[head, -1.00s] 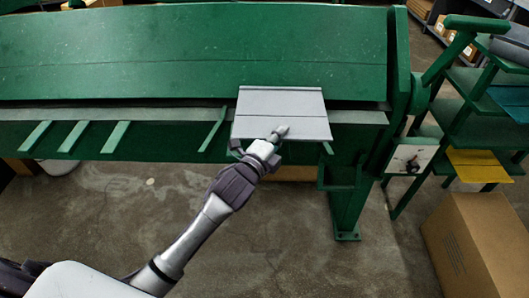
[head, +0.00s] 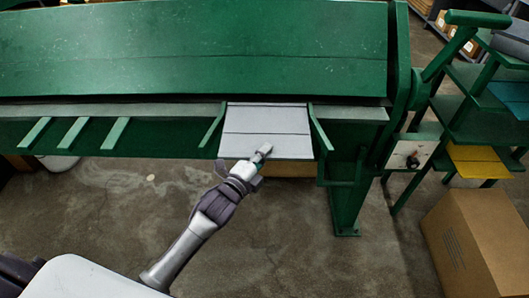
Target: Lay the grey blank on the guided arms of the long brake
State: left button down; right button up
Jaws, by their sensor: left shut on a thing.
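The grey blank (head: 268,118) is a flat sheet with a dark line across it. It lies at the front of the long green brake (head: 200,72), with its far edge at the brake's front ledge. One green guided arm (head: 213,128) shows along its left side and another (head: 320,130) along its right side. The blank appears to lie between them; I cannot tell whether it fully rests on them. My left gripper (head: 262,152) is shut on the blank's near edge, around its middle. My right gripper is not in view.
Several other green support arms (head: 74,134) stick out from the brake to the left. A lever plate (head: 412,154) and a green shelf rack (head: 480,125) stand at the right, with a cardboard box (head: 478,240) on the floor. The concrete floor in front is clear.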

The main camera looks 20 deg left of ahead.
pick_arm(q)
jog(key=shift+s+f, duration=0.1)
jog(key=shift+f, duration=0.6)
jog(key=c, duration=1.3)
grip_release()
jog(key=shift+f, duration=0.15)
jog(key=shift+r, duration=0.25)
